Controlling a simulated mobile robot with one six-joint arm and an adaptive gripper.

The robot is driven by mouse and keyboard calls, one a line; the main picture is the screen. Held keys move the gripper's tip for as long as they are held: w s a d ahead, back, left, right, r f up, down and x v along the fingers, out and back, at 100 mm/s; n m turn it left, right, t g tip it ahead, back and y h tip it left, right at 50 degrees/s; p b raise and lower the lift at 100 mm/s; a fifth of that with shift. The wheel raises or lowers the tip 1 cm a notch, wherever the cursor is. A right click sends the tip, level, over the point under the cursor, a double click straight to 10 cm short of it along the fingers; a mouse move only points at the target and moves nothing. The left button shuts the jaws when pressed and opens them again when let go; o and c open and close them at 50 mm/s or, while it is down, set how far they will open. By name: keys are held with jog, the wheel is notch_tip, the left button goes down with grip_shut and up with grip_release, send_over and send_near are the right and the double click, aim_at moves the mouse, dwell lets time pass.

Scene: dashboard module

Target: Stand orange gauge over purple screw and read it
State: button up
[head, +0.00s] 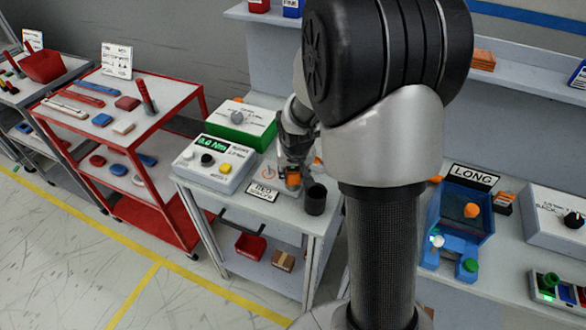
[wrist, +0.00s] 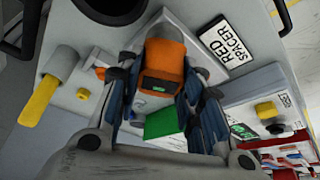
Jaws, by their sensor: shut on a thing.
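The orange gauge (wrist: 166,58) is between the fingers of my gripper (wrist: 160,84) in the wrist view. It has an orange body, a dark end and a small dark display with green marks too small to read. In the head view my gripper (head: 291,158) is low over the right part of the grey bench top, with the gauge (head: 292,180) at its tip. My gripper is shut on the gauge. I cannot tell whether the gauge touches the surface below. I cannot make out a purple screw in either view.
A dark cup (head: 316,199) stands close right of the gauge. A RED SPACER sign (head: 262,192) is in front. Left are a meter box with a green display (head: 215,143) and a green-based box (head: 238,139). A yellow-handled tool (wrist: 38,102) shows in the wrist view.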

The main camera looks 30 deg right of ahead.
jog(key=shift+f, duration=0.15)
jog(key=o, duration=1.2)
jog(key=v, duration=1.1)
jog(key=s+a+r+n, duration=0.1)
jog(key=s+a+r, duration=0.1)
jog(key=s+a, duration=0.2)
jog(key=s+a+r+n+y, duration=0.1)
jog(key=s+a+r+n, duration=0.1)
jog(key=s, duration=0.8)
jog(key=s+a+r+n, duration=0.1)
jog(key=s+a+r, duration=0.2)
jog(key=s+a, duration=0.3)
jog(key=shift+s+a+r+y, duration=0.25)
jog(key=shift+s+y, duration=0.15)
jog(key=shift+s, duration=0.55)
